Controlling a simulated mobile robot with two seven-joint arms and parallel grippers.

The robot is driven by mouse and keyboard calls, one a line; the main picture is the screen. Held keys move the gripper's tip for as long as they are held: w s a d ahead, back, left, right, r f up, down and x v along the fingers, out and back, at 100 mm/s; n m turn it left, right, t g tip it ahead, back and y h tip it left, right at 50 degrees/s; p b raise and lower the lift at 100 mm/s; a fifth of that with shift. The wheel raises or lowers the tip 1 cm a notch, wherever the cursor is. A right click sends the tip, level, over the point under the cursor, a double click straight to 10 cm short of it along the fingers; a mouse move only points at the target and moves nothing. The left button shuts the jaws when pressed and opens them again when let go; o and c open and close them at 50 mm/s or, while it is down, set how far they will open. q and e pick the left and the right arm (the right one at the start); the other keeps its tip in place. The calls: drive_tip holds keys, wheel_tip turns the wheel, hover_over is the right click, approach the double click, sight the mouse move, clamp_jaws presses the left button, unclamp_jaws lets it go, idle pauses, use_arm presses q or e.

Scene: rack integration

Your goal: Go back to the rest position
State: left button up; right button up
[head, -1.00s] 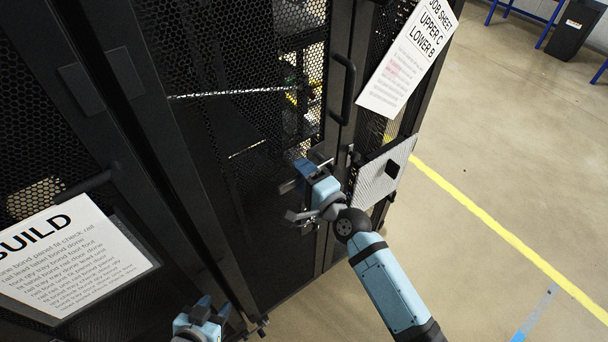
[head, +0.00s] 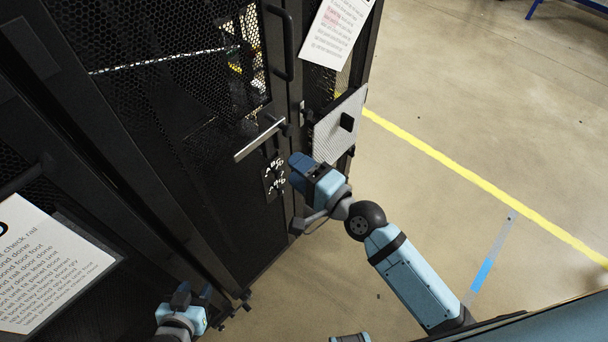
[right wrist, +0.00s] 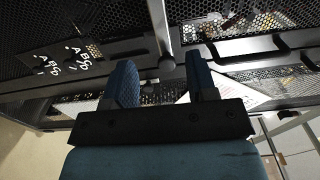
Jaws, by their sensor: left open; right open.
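My right gripper (head: 303,180) is in front of the black perforated rack door (head: 225,240), near a metal bar handle (head: 259,139) and a dark label plate (head: 274,177). In the right wrist view its two blue fingers (right wrist: 161,88) stand apart with nothing between them. The bar handle (right wrist: 160,30) shows beyond the fingers, and the label plate (right wrist: 64,56) is to the left. My left gripper (head: 190,296) is at the bottom left, in front of the rack's lower part, open with nothing seen in it.
A paper sheet (head: 335,30) and a small perforated panel (head: 338,125) are on the rack's right side. A build sheet (head: 45,265) hangs at left. A vertical handle (head: 282,45) is on the door. Open floor with a yellow line (head: 450,165) lies to the right.

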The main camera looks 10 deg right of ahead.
drive_tip(key=shift+s+d, duration=0.45)
drive_tip(key=shift+s, duration=0.15)
drive_tip(key=s+d+f+n+g+h, duration=0.1)
drive_tip(key=s+d+f+n+h, duration=0.2)
drive_tip(key=f, duration=0.6)
drive_tip(key=s+d+f+n+g+h+p, duration=0.1)
drive_tip(key=s+d+f+n+h, duration=0.3)
drive_tip(key=s+d+f+n, duration=0.4)
drive_tip(key=s+f+n+g, duration=0.1)
drive_tip(key=s+n, duration=0.1)
drive_tip(key=n, duration=0.1)
drive_tip(key=shift+s+g, duration=0.15)
drive_tip(key=shift+g, duration=0.15)
drive_tip(key=shift+d+r, duration=0.1)
